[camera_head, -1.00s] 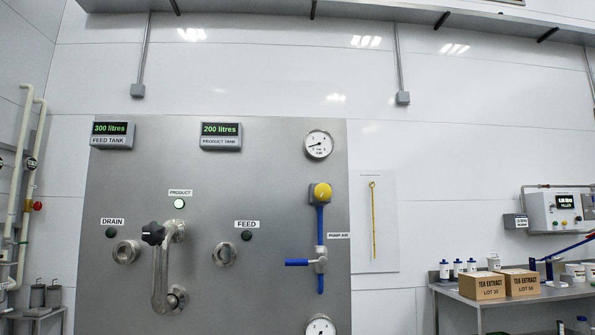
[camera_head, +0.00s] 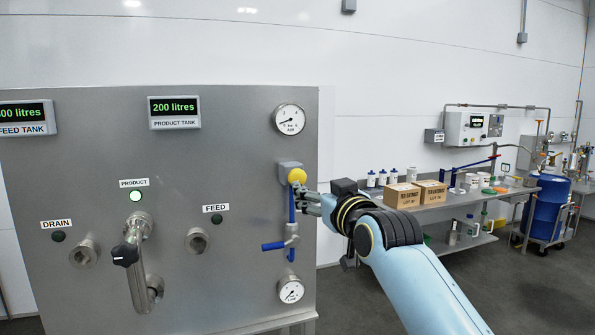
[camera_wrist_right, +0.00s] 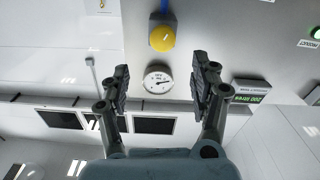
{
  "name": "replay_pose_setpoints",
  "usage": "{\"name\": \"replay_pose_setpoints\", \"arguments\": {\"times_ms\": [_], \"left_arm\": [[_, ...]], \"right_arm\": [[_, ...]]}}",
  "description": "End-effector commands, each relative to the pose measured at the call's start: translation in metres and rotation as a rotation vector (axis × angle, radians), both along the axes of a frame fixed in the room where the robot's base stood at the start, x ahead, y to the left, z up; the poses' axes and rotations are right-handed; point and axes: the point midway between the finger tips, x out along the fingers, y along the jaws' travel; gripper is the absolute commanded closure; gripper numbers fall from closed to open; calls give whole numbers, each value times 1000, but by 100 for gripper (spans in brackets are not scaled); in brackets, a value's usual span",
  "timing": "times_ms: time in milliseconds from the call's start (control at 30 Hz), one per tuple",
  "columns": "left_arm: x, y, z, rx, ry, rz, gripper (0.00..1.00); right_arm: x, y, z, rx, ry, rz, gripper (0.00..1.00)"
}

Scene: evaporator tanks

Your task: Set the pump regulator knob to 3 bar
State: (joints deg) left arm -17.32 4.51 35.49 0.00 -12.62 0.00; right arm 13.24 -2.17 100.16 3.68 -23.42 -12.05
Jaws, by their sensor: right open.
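The yellow pump regulator knob (camera_head: 297,175) sits on a grey block on the steel panel, above a blue pipe. In the right wrist view the knob (camera_wrist_right: 162,38) is ahead of the fingers, beyond their tips. A round gauge (camera_head: 289,120) is above the knob; it also shows in the wrist view (camera_wrist_right: 158,79), its reading too small to tell. A second gauge (camera_head: 291,291) is below. My right gripper (camera_head: 304,195) is just below and right of the knob in the head view; in the wrist view it (camera_wrist_right: 158,80) is open and empty. My left gripper is out of view.
A blue valve handle (camera_head: 273,246) sticks out left below the knob. The product pipe with its black knob (camera_head: 125,255) stands out from the panel at left. A bench (camera_head: 440,207) with boxes is at right.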

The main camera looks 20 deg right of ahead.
Motion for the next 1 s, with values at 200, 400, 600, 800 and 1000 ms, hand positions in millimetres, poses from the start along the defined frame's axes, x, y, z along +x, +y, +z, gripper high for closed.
{"name": "replay_pose_setpoints", "arguments": {"times_ms": [200,400,600,800,1000], "left_arm": [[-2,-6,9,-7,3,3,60],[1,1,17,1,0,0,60],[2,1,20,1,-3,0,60],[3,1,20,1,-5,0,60],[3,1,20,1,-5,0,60]], "right_arm": [[37,2,1,1,1,1,37],[74,3,1,0,1,1,37],[96,4,-1,-1,2,2,37],[102,4,-2,0,1,1,37],[102,4,-2,0,1,1,37]]}}
